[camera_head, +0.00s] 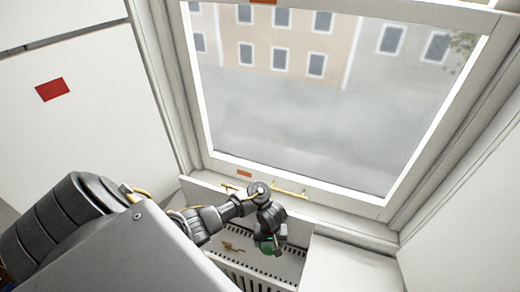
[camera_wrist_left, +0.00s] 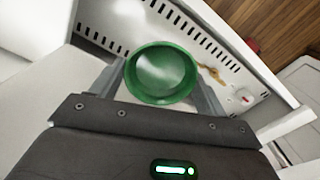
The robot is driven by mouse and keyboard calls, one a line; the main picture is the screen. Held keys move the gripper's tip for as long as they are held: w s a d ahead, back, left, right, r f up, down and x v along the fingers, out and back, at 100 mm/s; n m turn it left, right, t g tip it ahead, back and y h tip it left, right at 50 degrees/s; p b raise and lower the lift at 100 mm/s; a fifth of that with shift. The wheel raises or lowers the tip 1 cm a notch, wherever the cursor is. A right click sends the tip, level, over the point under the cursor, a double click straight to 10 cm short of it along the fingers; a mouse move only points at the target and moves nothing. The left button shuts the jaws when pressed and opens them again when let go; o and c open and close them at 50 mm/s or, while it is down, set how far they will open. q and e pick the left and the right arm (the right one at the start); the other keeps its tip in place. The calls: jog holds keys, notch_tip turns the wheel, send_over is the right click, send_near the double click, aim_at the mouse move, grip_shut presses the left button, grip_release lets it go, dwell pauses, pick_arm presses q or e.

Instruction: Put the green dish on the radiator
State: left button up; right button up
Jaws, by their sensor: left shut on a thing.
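The green dish (camera_wrist_left: 161,74) is round, with a raised rim, and sits between the two fingers of my left gripper (camera_wrist_left: 160,90) in the left wrist view. That gripper is shut on it. In the head view only part of the green dish (camera_head: 268,246) shows below my left gripper (camera_head: 270,238). The white radiator (camera_head: 232,240), with rows of dark slots on top, stands under the window. The dish is over the radiator's top; I cannot tell whether it touches it. My right gripper is not in view.
A small brown-gold thing (camera_head: 232,248) lies on the radiator top, left of the dish. The window (camera_head: 300,110) rises behind. A white surface (camera_head: 345,268) is right of the radiator. A red patch (camera_head: 52,89) is on the left white panel.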

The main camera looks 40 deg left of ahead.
pick_arm(q)
jog(key=b, duration=0.2)
send_over(259, 261)
notch_tip(259, 261, down, 7)
notch_tip(259, 261, down, 11)
jog(key=b, duration=1.2)
jog(key=shift+r+b, duration=0.15)
jog(key=shift+b, duration=0.15)
jog(key=shift+d+r, duration=0.1)
jog(key=shift+r, duration=0.1)
jog(key=shift+f, duration=0.1)
jog(key=o, duration=0.7)
jog(key=shift+f, duration=0.1)
jog(key=o, duration=0.5)
